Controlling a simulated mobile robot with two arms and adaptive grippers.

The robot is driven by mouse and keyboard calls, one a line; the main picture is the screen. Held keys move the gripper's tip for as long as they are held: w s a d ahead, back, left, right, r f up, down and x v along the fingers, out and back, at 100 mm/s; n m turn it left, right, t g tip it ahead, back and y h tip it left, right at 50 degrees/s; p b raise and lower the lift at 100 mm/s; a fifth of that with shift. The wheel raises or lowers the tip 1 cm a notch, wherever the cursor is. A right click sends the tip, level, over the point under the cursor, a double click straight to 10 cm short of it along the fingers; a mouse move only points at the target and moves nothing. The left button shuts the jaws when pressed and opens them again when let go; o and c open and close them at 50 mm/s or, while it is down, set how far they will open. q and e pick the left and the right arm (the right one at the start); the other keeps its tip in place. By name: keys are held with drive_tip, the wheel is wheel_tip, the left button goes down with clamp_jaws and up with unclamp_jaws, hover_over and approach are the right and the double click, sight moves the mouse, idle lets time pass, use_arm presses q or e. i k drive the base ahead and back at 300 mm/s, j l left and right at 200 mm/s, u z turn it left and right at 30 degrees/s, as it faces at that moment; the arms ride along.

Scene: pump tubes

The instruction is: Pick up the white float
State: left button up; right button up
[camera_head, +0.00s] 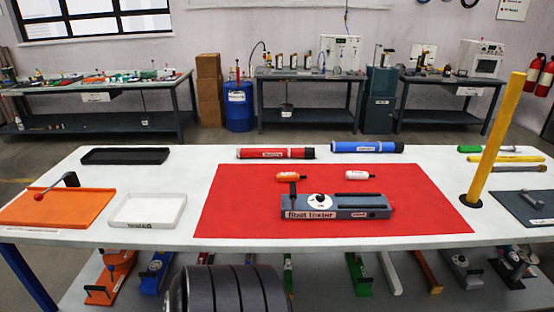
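The white float (357,175) lies on the red mat (240,205), toward its back and right of the mat's middle. It is a small white capsule with a dark red marking. An orange float (289,177) lies to its left on the same mat. The grey float tester (335,205) stands just in front of both floats and is apart from the white one. Neither of my grippers shows in the head view, and nothing covers the white float.
Red (276,153) and blue (367,147) pump tubes lie behind the mat. A white tray (148,209), black tray (125,155) and orange board (48,208) are at left. A tall yellow post (497,135) stands at right. The mat's front strip is clear.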

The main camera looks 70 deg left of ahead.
sight(350, 175)
drive_tip(key=u, duration=2)
drive_tip(key=i+l, duration=0.1)
drive_tip(key=l, duration=0.45)
drive_tip(key=i+l, duration=0.1)
drive_tip(key=l, duration=0.45)
